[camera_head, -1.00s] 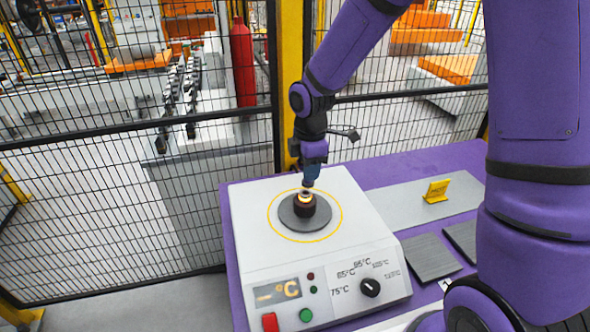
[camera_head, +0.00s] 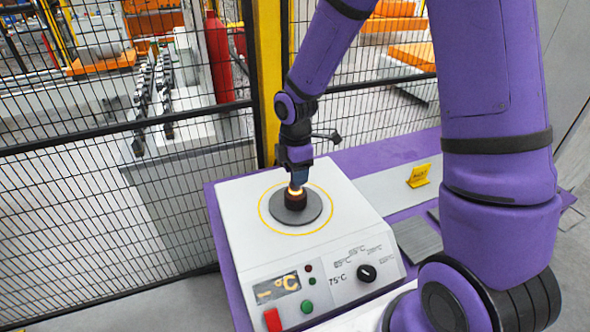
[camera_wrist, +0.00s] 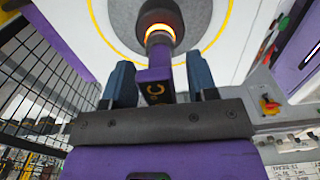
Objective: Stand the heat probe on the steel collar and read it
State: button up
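The steel collar (camera_head: 295,201) is a dark ring with a glowing orange top, on a round grey plate of the white heater. In the wrist view the collar's glowing rim (camera_wrist: 160,28) is at the top middle. The heat probe (camera_wrist: 154,75) is a purple block with a °C display and a grey round end towards the collar. My gripper (camera_head: 299,178) points down over the collar. I cannot tell whether probe and collar touch.
The heater (camera_head: 242,205) has a display, buttons and a knob (camera_head: 367,273) in front. It stands on a purple bench (camera_head: 385,148). A yellow sign (camera_head: 419,175) and dark plates (camera_head: 418,240) lie to the right. A mesh fence (camera_head: 130,180) stands behind and left.

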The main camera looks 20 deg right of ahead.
jog(key=shift+r, duration=0.1)
notch_tip(320, 180, up, 12)
jog(key=s+d+r+m+t, duration=0.2)
jog(key=s+r+m, duration=0.5)
jog(key=s, duration=0.5)
jog(key=s+d+r+m+t, duration=0.3)
jog(key=s+d+r+m, duration=0.2)
jog(key=s+r+m, duration=0.3)
jog(key=s+m, duration=0.3)
jog(key=s, duration=0.1)
jog(key=shift+r, duration=0.15)
